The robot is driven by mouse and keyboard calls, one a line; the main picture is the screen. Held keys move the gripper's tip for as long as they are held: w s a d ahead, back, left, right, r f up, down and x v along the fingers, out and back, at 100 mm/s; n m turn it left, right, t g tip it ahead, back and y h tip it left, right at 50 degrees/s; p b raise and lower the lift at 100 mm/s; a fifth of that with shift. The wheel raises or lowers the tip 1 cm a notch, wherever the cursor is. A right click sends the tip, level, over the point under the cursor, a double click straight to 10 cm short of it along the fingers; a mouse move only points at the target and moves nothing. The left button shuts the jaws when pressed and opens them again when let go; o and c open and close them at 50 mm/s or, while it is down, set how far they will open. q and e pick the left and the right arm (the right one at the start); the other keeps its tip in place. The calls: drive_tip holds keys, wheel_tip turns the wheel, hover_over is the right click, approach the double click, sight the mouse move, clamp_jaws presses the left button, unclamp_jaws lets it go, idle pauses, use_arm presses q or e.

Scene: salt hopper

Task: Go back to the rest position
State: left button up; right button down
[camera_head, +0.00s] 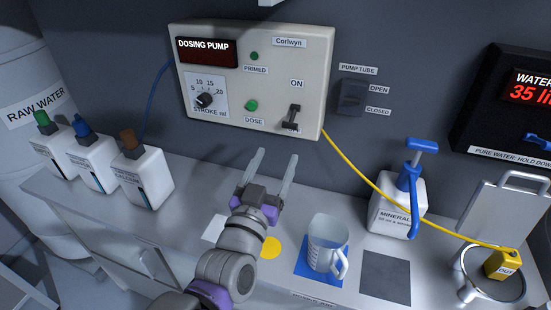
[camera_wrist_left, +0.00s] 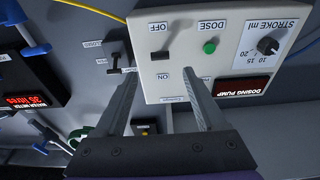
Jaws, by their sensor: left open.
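My left gripper (camera_head: 275,172) is open and empty. In the head view it hangs over the counter (camera_head: 192,180), just below the dosing pump panel (camera_head: 250,80), with its fingers pointing up toward it. In the left wrist view the open fingers (camera_wrist_left: 160,108) appear in front of the pump panel (camera_wrist_left: 215,50), which looks upside down there. No object is between the fingers. The toggle switch (camera_head: 291,117) on the panel sits to the right of the fingertips in the head view, apart from them. My right gripper does not show.
A clear jug (camera_head: 322,243) stands on a blue square right of my left arm. Behind it is a mineral pump bottle (camera_head: 395,203). A yellow tube (camera_head: 375,187) runs to a yellow outlet block (camera_head: 502,264). Several capped bottles (camera_head: 145,178) stand at the left.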

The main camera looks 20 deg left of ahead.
use_arm(q)
drive_tip(key=s+f+g+h+p, duration=0.1)
drive_tip(key=s+f+g, duration=0.25)
drive_tip(key=f, duration=0.45)
drive_tip(key=s+f+g+p, duration=0.1)
drive_tip(key=s+f+g, duration=0.1)
drive_tip(key=f+g, duration=0.35)
drive_tip(key=s+a+f+g+y+p, duration=0.1)
drive_tip(key=s+a+f+g, duration=0.3)
drive_tip(key=s+f, duration=0.7)
drive_tip(key=shift+f+g+y+p, duration=0.3)
drive_tip(key=shift+f+g, duration=0.3)
drive_tip(key=shift+g, duration=0.1)
drive_tip(key=shift+a, duration=0.1)
drive_tip(key=shift+c, duration=0.3)
